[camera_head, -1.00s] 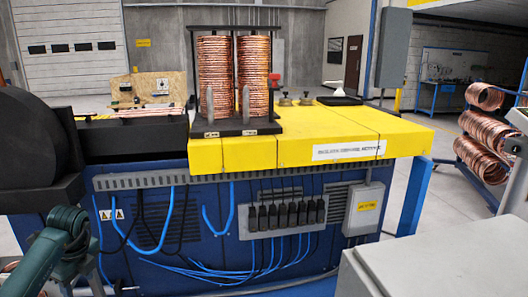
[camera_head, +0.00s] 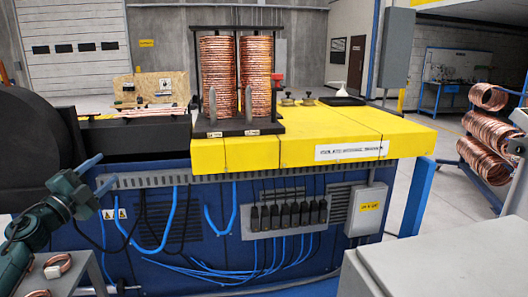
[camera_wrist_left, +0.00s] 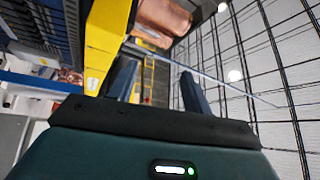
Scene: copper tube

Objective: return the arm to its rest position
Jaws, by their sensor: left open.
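My left gripper (camera_head: 106,167) is at the lower left of the head view, raised in front of the blue machine. Its dark blue fingers are apart with nothing between them, and point up and to the right. The green left arm (camera_head: 62,200) comes in from the lower left edge. In the left wrist view the open fingers (camera_wrist_left: 158,72) point at the space beyond, with a copper-coloured surface (camera_wrist_left: 165,18) farther off. My right gripper is in neither view.
Two copper coil stacks (camera_head: 221,72) stand on a black rack on the yellow machine top (camera_head: 330,128). A small copper ring (camera_head: 60,263) lies on a grey surface at lower left. A grey cabinet (camera_head: 430,270) stands at lower right. More coils (camera_head: 490,135) hang at right.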

